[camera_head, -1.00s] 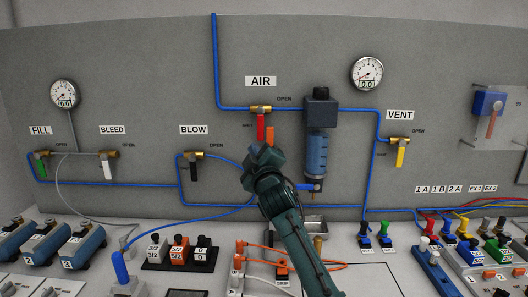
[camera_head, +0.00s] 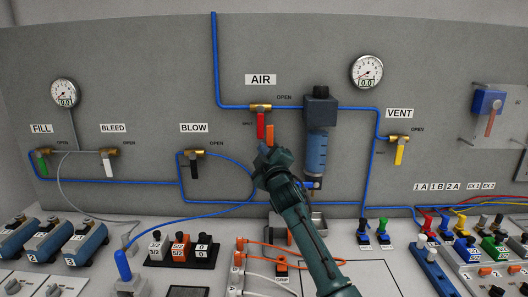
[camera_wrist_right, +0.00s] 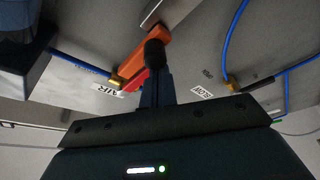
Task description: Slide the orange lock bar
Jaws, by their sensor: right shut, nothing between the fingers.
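The orange lock bar (camera_head: 270,134) is on the grey panel, just right of the red handle (camera_head: 261,124) of the AIR valve (camera_head: 260,107). The red handle hangs straight down. My right gripper (camera_head: 265,151) is shut and empty just below the bar's lower end. In the right wrist view the shut fingers (camera_wrist_right: 155,55) overlap the orange bar (camera_wrist_right: 146,50), with the red handle (camera_wrist_right: 129,86) behind it. I cannot tell whether the fingers touch the bar. My left gripper is in neither view.
A blue filter unit (camera_head: 317,150) hangs right of my right gripper, close to my arm. The BLOW valve (camera_head: 194,154) is to the left and the VENT valve (camera_head: 399,138) to the right. Fittings and switches crowd the table below. The panel between BLOW and AIR is mostly clear.

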